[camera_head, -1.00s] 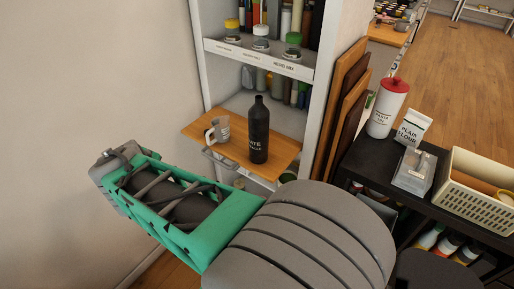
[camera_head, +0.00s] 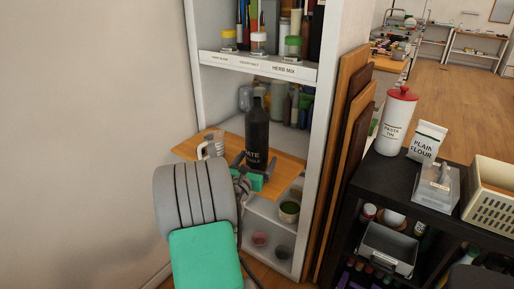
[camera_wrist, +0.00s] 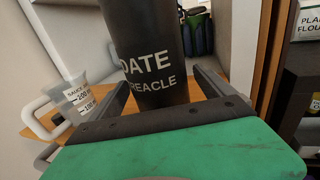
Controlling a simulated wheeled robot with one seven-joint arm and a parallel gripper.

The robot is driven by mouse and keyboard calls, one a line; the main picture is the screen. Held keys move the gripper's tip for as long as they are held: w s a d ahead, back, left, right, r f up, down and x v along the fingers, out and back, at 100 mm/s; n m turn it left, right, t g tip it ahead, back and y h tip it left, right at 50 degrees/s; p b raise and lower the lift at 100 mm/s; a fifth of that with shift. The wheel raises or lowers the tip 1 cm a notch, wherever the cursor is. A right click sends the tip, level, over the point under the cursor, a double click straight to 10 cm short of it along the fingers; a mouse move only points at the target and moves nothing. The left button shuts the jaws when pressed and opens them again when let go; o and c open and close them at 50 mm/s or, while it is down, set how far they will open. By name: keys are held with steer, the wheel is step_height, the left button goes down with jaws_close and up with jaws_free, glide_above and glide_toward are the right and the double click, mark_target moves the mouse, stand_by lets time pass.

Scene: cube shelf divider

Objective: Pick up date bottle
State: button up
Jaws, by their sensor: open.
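The date bottle (camera_head: 257,132) is tall, black and upright, with pale lettering, on a wooden board (camera_head: 292,165) that juts from the shelf. In the wrist view the bottle (camera_wrist: 152,45) reads "DATE" and "REACLE", and its top is cut off. My gripper (camera_head: 255,161) is open at the lower part of the bottle, on its near side. In the wrist view its two fingers (camera_wrist: 165,84) reach out on either side of the bottle. Gaps show between the fingers and the bottle, so it is not clamped.
A clear measuring jug (camera_head: 212,146) stands left of the bottle; its handle (camera_wrist: 38,118) is close to my left finger. A labelled shelf with jars (camera_head: 258,45) is above. Upright boards (camera_head: 345,130) and a black unit (camera_head: 425,185) stand to the right.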

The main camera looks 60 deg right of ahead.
steer(key=shift+d, duration=0.3)
jaws_close()
steer(key=shift+w+r, duration=0.1)
steer(key=shift+r, duration=0.1)
stand_by(0.8)
